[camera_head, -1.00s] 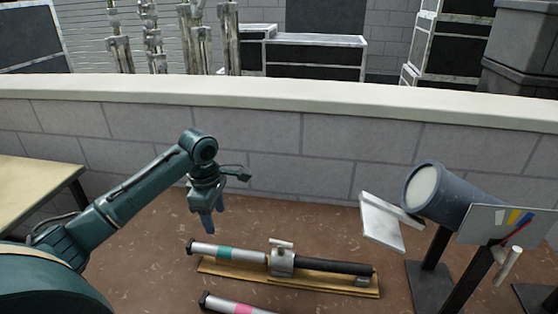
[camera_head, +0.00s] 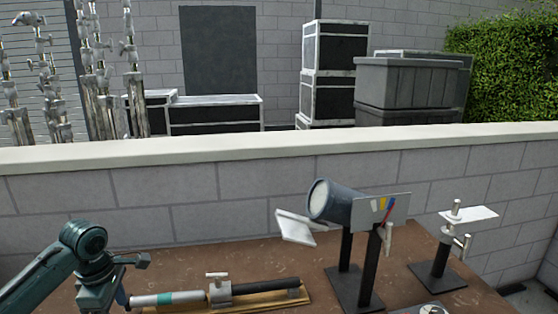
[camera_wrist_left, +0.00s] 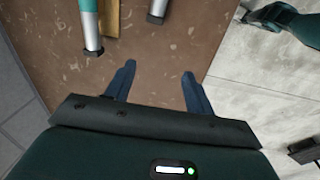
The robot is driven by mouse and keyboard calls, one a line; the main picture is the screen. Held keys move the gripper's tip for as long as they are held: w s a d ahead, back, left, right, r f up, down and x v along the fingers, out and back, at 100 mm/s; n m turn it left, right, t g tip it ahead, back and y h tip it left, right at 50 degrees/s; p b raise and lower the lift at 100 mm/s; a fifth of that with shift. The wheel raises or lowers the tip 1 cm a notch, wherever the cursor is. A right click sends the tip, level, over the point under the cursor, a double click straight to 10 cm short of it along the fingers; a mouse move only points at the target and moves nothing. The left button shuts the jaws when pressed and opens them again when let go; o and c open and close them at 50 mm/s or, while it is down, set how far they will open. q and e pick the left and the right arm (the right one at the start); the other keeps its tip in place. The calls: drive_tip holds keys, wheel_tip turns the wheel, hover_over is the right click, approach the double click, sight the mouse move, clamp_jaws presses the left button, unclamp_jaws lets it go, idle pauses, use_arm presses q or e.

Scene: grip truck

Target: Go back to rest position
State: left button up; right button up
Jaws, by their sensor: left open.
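My left gripper (camera_wrist_left: 157,88) is open and empty in the left wrist view, its two blue fingers apart above the brown surface (camera_wrist_left: 170,50). In the head view my left arm comes in at the lower left, and one blue finger shows partly beside the near end of the pole with a teal band (camera_head: 165,299). That pole lies on a wooden board (camera_head: 262,302) with a metal clamp (camera_head: 219,290). The pole's end also shows in the left wrist view (camera_wrist_left: 92,35), left of and apart from the fingers. My right gripper is not seen.
A second stand (camera_head: 437,270) is farther right. A low block wall (camera_head: 150,218) runs behind, with black cases (camera_head: 335,75) beyond it.

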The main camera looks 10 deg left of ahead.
use_arm(q)
drive_tip(key=s+d+f+m, duration=0.2)
drive_tip(key=d+f+m, duration=0.1)
drive_tip(key=d+m, duration=0.1)
drive_tip(key=s+d+f+m, duration=0.3)
drive_tip(key=d+f+m, duration=0.1)
drive_tip(key=d, duration=0.1)
drive_tip(key=s+d+f+m, duration=0.3)
drive_tip(key=d+m, duration=0.1)
drive_tip(key=d, duration=0.1)
drive_tip(key=shift+s+f+t+h, duration=0.15)
drive_tip(key=shift+f+t+h, duration=0.15)
drive_tip(key=shift+h, duration=0.1)
drive_tip(key=s+d+r+m+t, duration=0.1)
drive_tip(key=s+d+m, duration=0.1)
drive_tip(key=s+m, duration=0.4)
drive_tip(key=s+d+m+t, duration=0.1)
drive_tip(key=s+d+m, duration=0.2)
drive_tip(key=s+m, duration=0.3)
drive_tip(key=w+d+f+t+h, duration=0.1)
drive_tip(key=w+d+f+t, duration=0.1)
drive_tip(key=f, duration=0.3)
drive_tip(key=w+d+f+t+h, duration=0.1)
drive_tip(key=w+d+f+t, duration=0.1)
drive_tip(key=d+f+t, duration=0.1)
wheel_tip(320, 180, down, 2)
drive_tip(key=shift+f+t, duration=0.1)
drive_tip(key=shift+t, duration=0.5)
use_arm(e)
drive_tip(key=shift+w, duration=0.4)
